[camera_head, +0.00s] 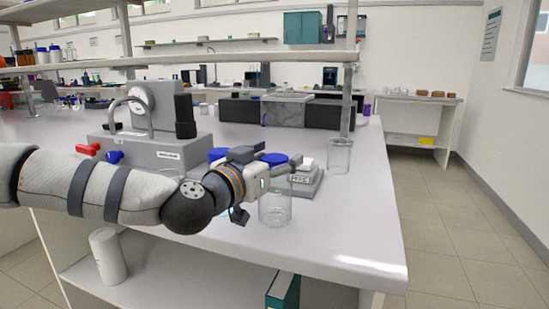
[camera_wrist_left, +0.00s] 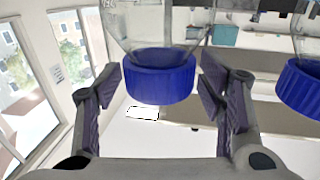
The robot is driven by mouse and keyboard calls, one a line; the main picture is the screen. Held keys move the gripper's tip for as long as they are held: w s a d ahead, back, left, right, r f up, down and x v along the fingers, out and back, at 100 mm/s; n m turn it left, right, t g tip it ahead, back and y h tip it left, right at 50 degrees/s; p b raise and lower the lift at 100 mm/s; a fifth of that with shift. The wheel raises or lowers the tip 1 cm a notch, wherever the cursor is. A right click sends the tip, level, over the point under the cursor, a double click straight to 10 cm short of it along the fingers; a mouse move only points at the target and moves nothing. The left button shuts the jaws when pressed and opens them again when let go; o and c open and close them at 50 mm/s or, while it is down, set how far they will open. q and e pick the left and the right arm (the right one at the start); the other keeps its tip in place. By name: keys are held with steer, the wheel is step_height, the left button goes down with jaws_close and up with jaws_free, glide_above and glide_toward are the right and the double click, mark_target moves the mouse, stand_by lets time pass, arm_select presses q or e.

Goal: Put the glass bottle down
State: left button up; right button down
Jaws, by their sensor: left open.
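A clear glass bottle (camera_head: 276,209) with a blue cap stands upright on the white bench (camera_head: 345,225), near its front edge; its base appears to rest on the top. My left gripper (camera_head: 266,184) reaches it from the left at neck height. In the left wrist view, which is upside down, the blue cap (camera_wrist_left: 160,80) sits between the two open fingers (camera_wrist_left: 158,70), with a gap at its left side. A second blue cap (camera_head: 217,154) shows behind my left arm; its bottle is mostly hidden, and its cap (camera_wrist_left: 302,88) is at the right of the wrist view.
A grey rig with a round gauge (camera_head: 155,105) stands behind my left arm. A small grey device with a display (camera_head: 306,180) is right behind the bottle. An empty glass beaker (camera_head: 339,157) stands further right by a shelf post. The bench's right front is clear.

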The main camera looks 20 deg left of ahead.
arm_select(q)
steer(key=shift+r, duration=0.25)
steer(key=p+v, duration=0.2)
steer(key=v, duration=0.9)
steer(key=s+d+f+g+h, duration=0.1)
steer(key=s+d+f+g, duration=0.2)
steer(key=f, duration=0.6)
steer(key=s+d+f+g, duration=0.3)
steer(key=f, duration=0.6)
steer(key=s+f+n+g, duration=0.1)
steer(key=s+f+g, duration=0.6)
steer(key=s+f, duration=0.85)
steer(key=s+a+f+n+g+y, duration=0.1)
steer(key=s+a+f+g+y, duration=0.1)
steer(key=s, duration=0.8)
steer(key=s+a+f+n+g+y, duration=0.1)
steer(key=s+a+f+g+y, duration=0.2)
steer(key=s, duration=0.7)
steer(key=a+f+g, duration=0.2)
steer(key=a+f, duration=0.2)
steer(key=shift+s, duration=0.35)
arm_select(e)
steer(key=shift+t, duration=0.6)
steer(key=w+r, duration=0.3)
